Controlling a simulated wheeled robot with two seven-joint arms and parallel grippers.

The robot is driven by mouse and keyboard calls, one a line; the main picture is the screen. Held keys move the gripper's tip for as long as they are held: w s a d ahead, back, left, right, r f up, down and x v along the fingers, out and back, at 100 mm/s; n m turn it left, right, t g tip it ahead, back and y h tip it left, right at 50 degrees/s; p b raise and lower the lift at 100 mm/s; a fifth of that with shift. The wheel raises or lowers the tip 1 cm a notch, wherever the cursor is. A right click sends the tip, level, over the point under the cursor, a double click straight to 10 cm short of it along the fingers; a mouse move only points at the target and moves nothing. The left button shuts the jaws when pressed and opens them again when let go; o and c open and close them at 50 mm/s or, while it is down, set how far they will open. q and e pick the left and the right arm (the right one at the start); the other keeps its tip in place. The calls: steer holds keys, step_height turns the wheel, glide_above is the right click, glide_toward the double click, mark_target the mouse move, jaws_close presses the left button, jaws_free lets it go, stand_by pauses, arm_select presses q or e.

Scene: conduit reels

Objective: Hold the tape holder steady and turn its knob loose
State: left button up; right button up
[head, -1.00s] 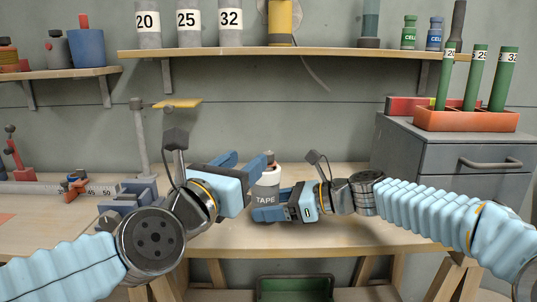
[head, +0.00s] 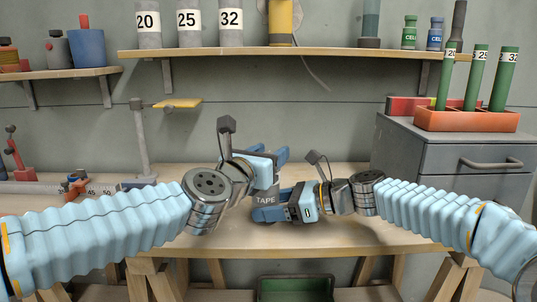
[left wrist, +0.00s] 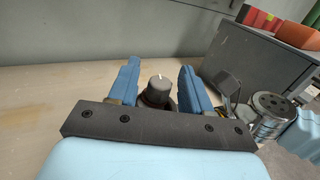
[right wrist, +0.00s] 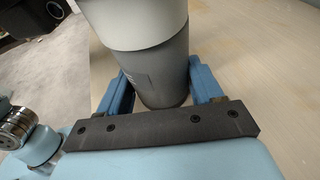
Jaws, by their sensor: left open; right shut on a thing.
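The tape holder (head: 265,198) is a grey cylinder marked TAPE standing on the bench; the right wrist view shows its grey lower body (right wrist: 155,80) and paler upper part. My right gripper (head: 262,214) is shut on its lower body, one blue finger on each side. The knob (left wrist: 158,88) is a grey cap with a white mark on top, seen in the left wrist view. My left gripper (head: 268,158) is open at the top of the holder, with the knob between its fingers and gaps on both sides. In the head view the left gripper hides the knob.
A grey drawer cabinet (head: 440,160) stands at the right, with an orange rack (head: 465,120) of green tubes on top. Shelves (head: 300,52) hang on the wall behind. A thin stand (head: 141,140) is at the left. The bench front is clear.

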arm_select(q)
jaws_close()
steer(key=shift+d+r+y, duration=0.1)
steer(key=shift+y, duration=0.2)
steer(key=shift+n+t+y, duration=0.4)
steer(key=shift+n, duration=0.1)
steer(key=n+y, duration=0.2)
steer(key=y, duration=0.1)
steer(key=n+t+y, duration=0.1)
steer(key=n+y, duration=0.1)
steer(key=y, duration=0.1)
steer(key=shift+d, duration=0.1)
steer(key=n+g+y, duration=0.1)
steer(key=n+y, duration=0.2)
steer(key=y, duration=0.1)
steer(key=n+y, duration=0.2)
steer(key=y, duration=0.3)
steer(key=shift+a+n+g, duration=0.2)
steer(key=shift+n+g, duration=0.2)
